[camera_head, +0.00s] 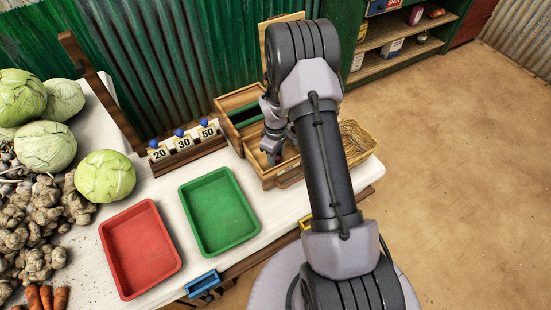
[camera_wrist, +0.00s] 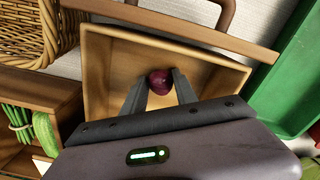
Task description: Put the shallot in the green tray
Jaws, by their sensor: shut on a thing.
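The shallot (camera_wrist: 158,82) is a small dark red-purple bulb in the wrist view. My gripper (camera_wrist: 159,88) is shut on it, with one finger on each side. Both are over or inside a shallow wooden box (camera_wrist: 98,55); I cannot tell whether the shallot is still touching its floor. In the head view my gripper (camera_head: 274,156) reaches down into this box and the shallot is hidden. The green tray (camera_head: 218,212) lies on the white table, left of the box, and looks empty. Its edge also shows at the right of the wrist view (camera_wrist: 285,95).
A red tray (camera_head: 140,248) lies left of the green tray. A number stand (camera_head: 185,143) marked 20, 30 and 50 is behind them. Cabbages (camera_head: 105,176) and ginger fill the left. A wicker basket (camera_head: 357,140) is right of the wooden box.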

